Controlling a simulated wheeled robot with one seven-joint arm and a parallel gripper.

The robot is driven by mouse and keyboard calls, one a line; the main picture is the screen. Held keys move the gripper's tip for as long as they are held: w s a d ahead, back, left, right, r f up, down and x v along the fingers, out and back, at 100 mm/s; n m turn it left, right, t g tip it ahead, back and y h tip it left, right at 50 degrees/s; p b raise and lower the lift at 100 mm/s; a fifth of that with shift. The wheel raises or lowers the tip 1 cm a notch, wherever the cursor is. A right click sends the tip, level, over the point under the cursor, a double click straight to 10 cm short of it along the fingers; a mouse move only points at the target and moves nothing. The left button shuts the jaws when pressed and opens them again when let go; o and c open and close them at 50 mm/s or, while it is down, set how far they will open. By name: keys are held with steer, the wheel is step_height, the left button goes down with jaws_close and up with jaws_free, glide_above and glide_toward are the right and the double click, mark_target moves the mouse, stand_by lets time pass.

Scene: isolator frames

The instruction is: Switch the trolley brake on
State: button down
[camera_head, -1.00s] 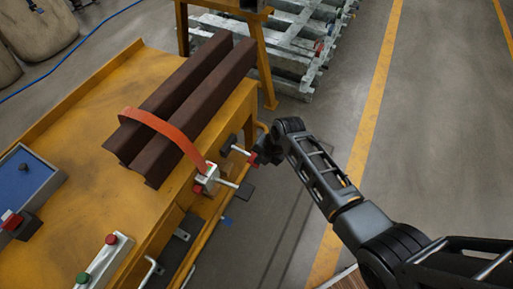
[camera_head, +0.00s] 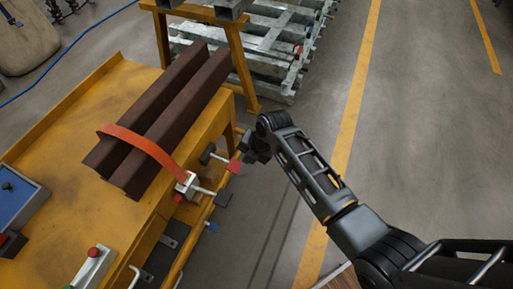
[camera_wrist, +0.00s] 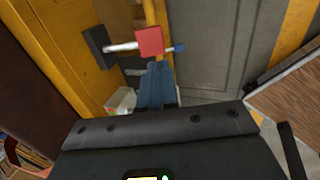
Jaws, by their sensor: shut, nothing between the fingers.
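The yellow trolley (camera_head: 140,215) fills the left of the head view. On its right side a metal rod runs from a black block (camera_head: 207,154) to a red block (camera_head: 235,165); the red block also shows in the wrist view (camera_wrist: 149,41). No label shows which part is the brake. My gripper (camera_head: 254,152) is just right of and above the red block in the head view. In the wrist view its blue-grey fingers (camera_wrist: 157,85) are together and empty; contact with the trolley cannot be told.
Two dark brown beams (camera_head: 165,115) lie on the trolley under an orange strap (camera_head: 150,147). A yellow stand (camera_head: 240,62) and grey metal frames (camera_head: 275,40) are behind. A blue-topped box (camera_head: 15,195) is at the left. Grey floor with yellow lines is open on the right.

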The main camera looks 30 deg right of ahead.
steer(key=shift+v, duration=2.7)
steer(key=shift+s+d, duration=0.15)
steer(key=s+a+r+m+t+h, duration=0.1)
steer(key=s+a+m+t, duration=0.15)
steer(key=s+m, duration=0.65)
steer(key=s+a+m+t, duration=0.1)
steer(key=s+m+t, duration=0.3)
steer(key=s, duration=0.8)
steer(key=s+d+r+m+t, duration=0.1)
steer(key=s+r+m+t, duration=0.1)
steer(key=s+r+m, duration=0.4)
steer(key=s+d+r+m+t+h, duration=0.1)
steer(key=s+r+m, duration=0.5)
steer(key=r, duration=1.1)
steer(key=s+d+t, duration=0.1)
steer(key=s+t, duration=0.1)
steer(key=s, duration=0.1)
steer(key=shift+s+d+r, duration=0.3)
steer(key=shift+s+d, duration=0.05)
steer(key=shift+s, duration=0.05)
steer(key=shift+a, duration=0.1)
